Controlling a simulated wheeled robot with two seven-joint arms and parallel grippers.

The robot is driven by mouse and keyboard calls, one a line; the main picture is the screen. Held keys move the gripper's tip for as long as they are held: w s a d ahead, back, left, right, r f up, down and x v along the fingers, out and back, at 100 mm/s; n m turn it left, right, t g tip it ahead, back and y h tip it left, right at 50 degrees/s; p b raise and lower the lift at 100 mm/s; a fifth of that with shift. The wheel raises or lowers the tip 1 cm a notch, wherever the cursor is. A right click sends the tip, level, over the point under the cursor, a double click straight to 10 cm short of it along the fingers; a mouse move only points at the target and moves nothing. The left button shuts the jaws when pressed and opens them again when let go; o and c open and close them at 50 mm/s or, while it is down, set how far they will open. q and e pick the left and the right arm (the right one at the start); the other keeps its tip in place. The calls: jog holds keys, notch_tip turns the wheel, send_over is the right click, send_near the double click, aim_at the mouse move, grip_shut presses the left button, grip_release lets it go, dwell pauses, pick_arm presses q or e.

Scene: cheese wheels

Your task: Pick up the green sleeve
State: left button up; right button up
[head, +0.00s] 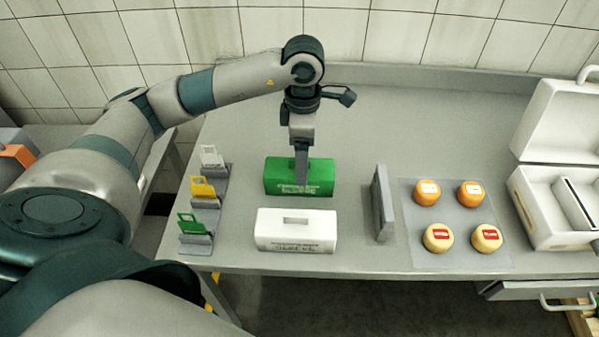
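The green sleeve (318,180) is a green box with pale lettering on its front, lying on the grey table behind a white sleeve (296,230) that has a slot in its top. My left gripper (301,177) points straight down at the middle of the green sleeve, and its fingers overlap the top and front of it in the head view. The fingers are seen edge-on, so I cannot tell whether they are apart or closed, or touching the sleeve. The sleeve appears to rest on the table. My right gripper is not in view.
White, yellow and green tags (203,188) stand in grey holders at left. A grey upright plate (382,204) stands right of the sleeves. Several cheese wheels (427,192) sit on a grey mat (452,213). An open white case (550,235) is far right. The table behind the mat is clear.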

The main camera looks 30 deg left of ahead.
pick_arm(q)
jog(key=shift+a+f+p, duration=0.15)
jog(key=shift+f+p, duration=0.4)
jog(key=shift+f, duration=0.05)
notch_tip(320, 180, down, 2)
jog(key=shift+a+f+p, duration=0.1)
jog(key=shift+p, duration=0.4)
jog(key=shift+f, duration=0.7)
jog(key=shift+c, duration=0.7)
jog(key=c, duration=0.9)
